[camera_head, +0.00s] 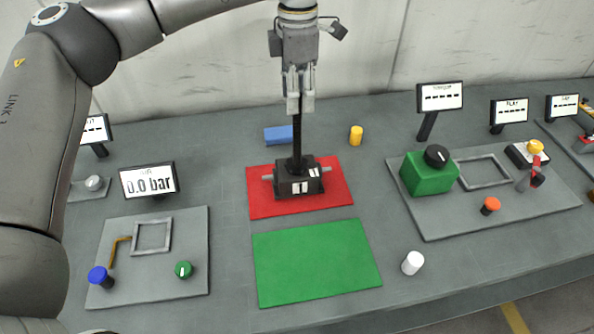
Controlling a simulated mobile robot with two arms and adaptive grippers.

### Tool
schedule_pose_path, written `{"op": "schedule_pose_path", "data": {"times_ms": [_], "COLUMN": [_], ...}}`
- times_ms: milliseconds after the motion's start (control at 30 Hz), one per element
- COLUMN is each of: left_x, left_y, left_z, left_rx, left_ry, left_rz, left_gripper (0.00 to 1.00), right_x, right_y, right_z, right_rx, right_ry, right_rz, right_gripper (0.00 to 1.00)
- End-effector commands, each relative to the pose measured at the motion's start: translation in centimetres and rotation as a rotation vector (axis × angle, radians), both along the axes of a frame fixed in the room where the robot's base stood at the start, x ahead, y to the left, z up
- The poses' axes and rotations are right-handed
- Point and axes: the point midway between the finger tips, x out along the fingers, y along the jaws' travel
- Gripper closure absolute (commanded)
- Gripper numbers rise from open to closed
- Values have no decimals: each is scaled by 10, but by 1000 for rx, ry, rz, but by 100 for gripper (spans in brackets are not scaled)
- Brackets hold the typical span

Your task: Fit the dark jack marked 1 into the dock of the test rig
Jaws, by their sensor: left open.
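The dark jack (285,184) stands upright on the red mat, with a black block body, a tall dark screw (297,130) and a grey rod out of its side. White marks show on its body, too small to read surely. My left gripper (300,104) points down above it, open, its fingers at the top of the screw. Contact cannot be told. Two grey boards carry empty square frames: one on the right board (484,172), one on the left board (152,236). Which is the rig's dock is not clear. My right gripper is not in view.
The red mat (262,205) and green mat (316,262) lie mid-table; the green one is bare. A green box (428,178) with a black knob stands beside the right frame. A blue block (278,135), yellow cylinder (356,135) and white cylinder (412,263) stand loose.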

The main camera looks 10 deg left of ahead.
Motion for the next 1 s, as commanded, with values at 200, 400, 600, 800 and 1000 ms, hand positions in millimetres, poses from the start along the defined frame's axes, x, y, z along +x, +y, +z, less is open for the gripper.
{"op": "schedule_pose_path", "data": {"times_ms": [200, 400, 600, 800, 1000], "left_x": [-3, -2, -2, -2, -2], "left_y": [1, 1, 1, 1, 1], "left_z": [-29, -46, -47, -47, -47], "left_rx": [1, 1, 1, 1, 1], "left_ry": [5, 2, 0, 1, 1], "left_rz": [0, 1, 1, 1, 1], "left_gripper": [58, 58, 58, 84, 100], "right_x": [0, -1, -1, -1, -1], "right_y": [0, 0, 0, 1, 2], "right_z": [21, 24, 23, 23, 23], "right_rx": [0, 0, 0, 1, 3], "right_ry": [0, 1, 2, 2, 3], "right_rz": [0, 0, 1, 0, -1], "right_gripper": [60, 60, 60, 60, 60]}}
